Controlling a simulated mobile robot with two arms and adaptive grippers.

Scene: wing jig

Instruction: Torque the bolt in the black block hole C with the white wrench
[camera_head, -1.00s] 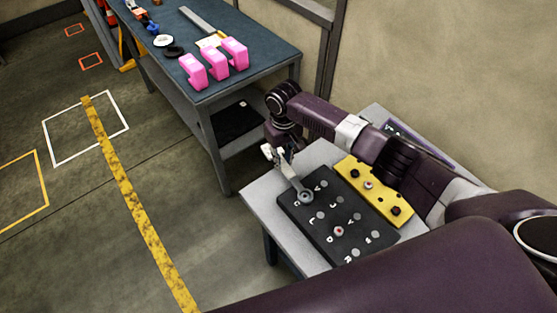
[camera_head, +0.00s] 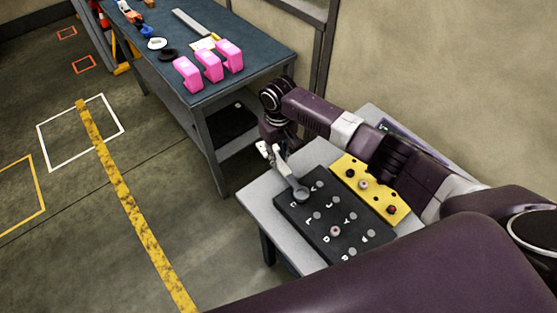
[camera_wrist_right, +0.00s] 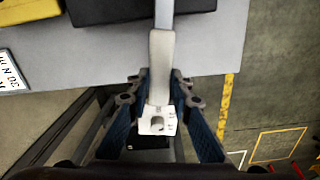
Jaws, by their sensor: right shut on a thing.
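The black block (camera_head: 308,226) lies on the small grey table and has several round holes with white letters, some too small to read. The white wrench (camera_head: 284,176) slants down from my right gripper (camera_head: 270,152) to the block. Its ring end sits at the block's back-left corner, covering what is under it; I cannot tell whether it encloses a bolt. In the right wrist view my right gripper (camera_wrist_right: 160,103) is shut on the pale handle of the white wrench (camera_wrist_right: 161,65). A red-centred bolt (camera_head: 336,231) shows in another hole. My left gripper is out of view.
A yellow block (camera_head: 378,196) with dark knobs and a red-centred bolt lies beside the black block. The small grey table (camera_head: 262,196) has bare surface at its left edge. A blue-topped bench (camera_head: 245,77) behind holds pink brackets (camera_head: 209,66).

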